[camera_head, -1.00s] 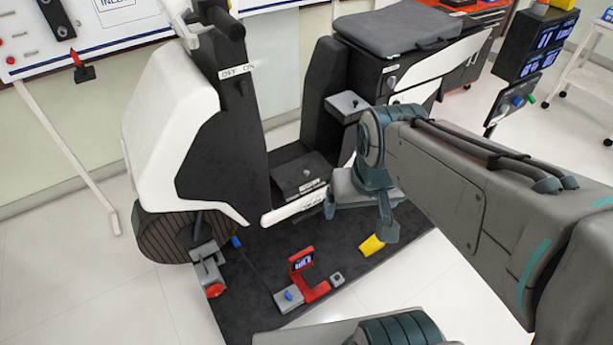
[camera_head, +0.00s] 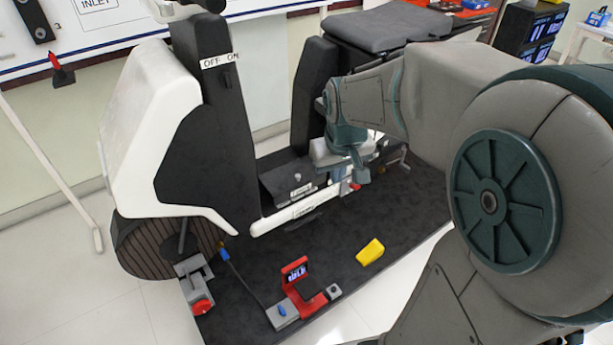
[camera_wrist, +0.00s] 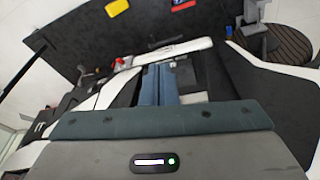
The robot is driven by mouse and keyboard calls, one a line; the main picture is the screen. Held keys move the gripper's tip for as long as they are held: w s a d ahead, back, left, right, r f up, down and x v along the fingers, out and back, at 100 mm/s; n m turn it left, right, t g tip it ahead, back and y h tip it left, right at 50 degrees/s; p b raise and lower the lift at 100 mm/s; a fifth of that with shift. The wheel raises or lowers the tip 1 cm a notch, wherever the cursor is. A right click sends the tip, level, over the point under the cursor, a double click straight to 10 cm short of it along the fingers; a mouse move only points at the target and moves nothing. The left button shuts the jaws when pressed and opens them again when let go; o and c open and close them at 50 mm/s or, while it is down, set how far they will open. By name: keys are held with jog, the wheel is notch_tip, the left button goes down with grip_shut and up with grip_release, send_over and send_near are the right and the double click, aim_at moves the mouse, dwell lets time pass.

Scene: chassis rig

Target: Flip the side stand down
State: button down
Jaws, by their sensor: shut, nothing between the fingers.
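The white and black scooter (camera_head: 205,120) stands on a dark mat, its white lower edge (camera_head: 285,217) facing me. My gripper (camera_head: 359,172) is low beside its rear underside, fingers pointing down. In the wrist view my gripper (camera_wrist: 160,70) has its blue-grey fingers together, with nothing seen between them. A small red part (camera_head: 351,187) shows just by the fingertips; it appears in the wrist view as a red spot (camera_wrist: 119,61) left of the fingers. I cannot tell for sure whether this is the side stand's tip. My arm and gripper hide much of the scooter's rear.
On the mat (camera_head: 330,250) lie a yellow block (camera_head: 370,251) and a red device with a display (camera_head: 297,285). A grey clamp with a red knob (camera_head: 197,290) is at the front wheel (camera_head: 145,250). The mat between scooter and yellow block is clear.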

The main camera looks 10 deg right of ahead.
jog(key=w+d+f+n+b, duration=0.2)
jog(key=w+f+b, duration=0.7)
jog(key=w+f, duration=0.65)
jog(key=n+y+b, duration=0.1)
jog(key=b, duration=0.8)
send_over(320, 220)
jog(key=s, duration=0.4)
notch_tip(320, 220, down, 23)
jog(key=shift+s, duration=0.2)
jog(key=shift+f, duration=0.15)
jog(key=b+x, duration=0.1)
jog(key=x, duration=0.3)
jog(key=b+x, duration=0.2)
jog(key=x, duration=0.2)
jog(key=b+x, duration=0.1)
jog(key=x, duration=0.3)
jog(key=shift+d+f+b, duration=0.35)
jog(key=shift+d+f, duration=0.1)
jog(key=shift+f, duration=0.4)
